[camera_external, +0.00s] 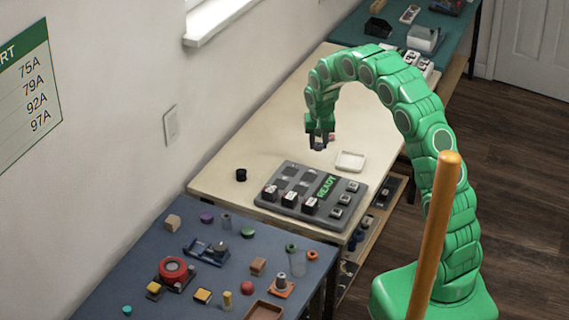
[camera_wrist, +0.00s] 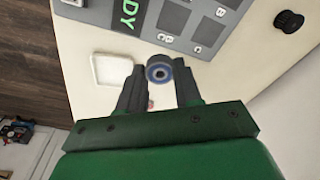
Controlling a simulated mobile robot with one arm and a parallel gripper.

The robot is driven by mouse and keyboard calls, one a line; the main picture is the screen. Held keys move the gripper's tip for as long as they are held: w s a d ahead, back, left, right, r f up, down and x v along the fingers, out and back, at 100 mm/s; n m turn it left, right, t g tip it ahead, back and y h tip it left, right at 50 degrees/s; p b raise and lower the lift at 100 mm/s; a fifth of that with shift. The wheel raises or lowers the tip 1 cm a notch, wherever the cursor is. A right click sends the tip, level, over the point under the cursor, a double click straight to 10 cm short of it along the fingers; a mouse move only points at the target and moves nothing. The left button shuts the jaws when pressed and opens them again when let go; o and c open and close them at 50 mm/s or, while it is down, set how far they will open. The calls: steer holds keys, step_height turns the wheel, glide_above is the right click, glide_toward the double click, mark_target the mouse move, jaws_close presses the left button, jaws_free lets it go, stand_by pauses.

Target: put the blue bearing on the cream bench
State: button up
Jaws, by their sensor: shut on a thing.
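The blue bearing (camera_wrist: 159,72) is a small ring with a dark outer rim, a blue band and a pale centre. My gripper (camera_wrist: 160,80) is shut on it, with the bearing between the fingertips. In the external view my gripper (camera_external: 319,142) hangs over the cream bench (camera_external: 225,186), and the bearing (camera_external: 318,147) shows only as a small dark spot at the fingertips. The bearing appears to be above the bench top; the exact gap is hard to tell. The cream bench top also fills much of the wrist view (camera_wrist: 225,100).
A grey board marked READY (camera_external: 327,186) lies on the bench in front of my gripper. A white square tray (camera_external: 350,161) lies to the right, and a black spool (camera_external: 241,175) to the left. A blue bench (camera_external: 150,262) with many small parts stands nearer.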

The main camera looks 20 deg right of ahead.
steer(key=w+d+m, duration=0.2)
steer(key=w+d, duration=0.1)
steer(key=d, duration=0.9)
steer(key=w+d+m, duration=0.2)
steer(key=w+d, duration=0.2)
steer(key=d, duration=0.9)
glide_above(365, 132)
steer(key=shift+h, duration=0.3)
steer(key=shift+s+a+f, duration=0.1)
steer(key=shift+s+f, duration=0.05)
steer(key=shift+f, duration=1.5)
steer(key=shift+s+d+f, duration=0.1)
steer(key=shift+s+f, duration=0.05)
steer(key=shift+f, duration=1.45)
steer(key=shift+s+a+f, duration=0.1)
steer(key=shift+s+f, duration=0.05)
steer(key=shift+f, duration=1.5)
steer(key=shift+f, duration=0.1)
steer(key=shift+w+f, duration=0.15)
steer(key=shift+w, duration=0.05)
steer(key=shift+f, duration=1.45)
steer(key=shift+f, duration=0.1)
steer(key=o, duration=1)
